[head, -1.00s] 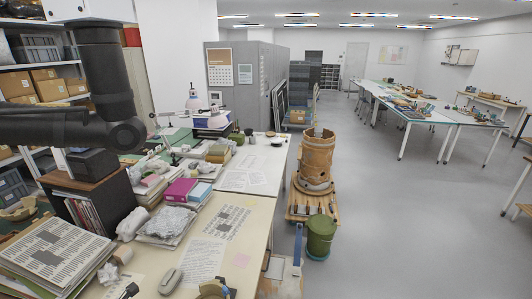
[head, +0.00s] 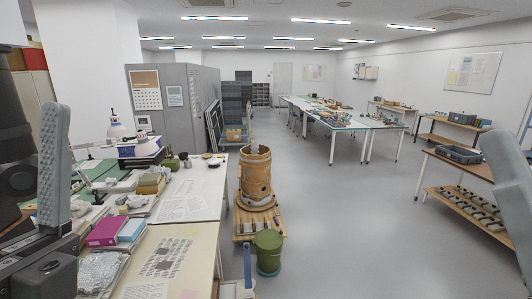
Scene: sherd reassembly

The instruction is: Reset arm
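My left arm comes in at the left edge of the head view. A long grey, textured finger of my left gripper (head: 55,155) stands upright there, in front of the cluttered desk. Its dark body is cut off by the frame's edge, and I cannot make out the gap between the fingers. A pale grey part of my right gripper (head: 508,180) shows tilted at the right edge, mostly out of frame. I cannot tell whether either gripper is open or shut. No held object is visible at either one.
A cluttered desk (head: 190,250) runs along the left with papers and a magenta box (head: 106,232). A tall brown vessel (head: 255,175) stands on a wooden base, with a green bucket (head: 268,252) before it. Shelved tables (head: 462,195) stand right. The middle floor is clear.

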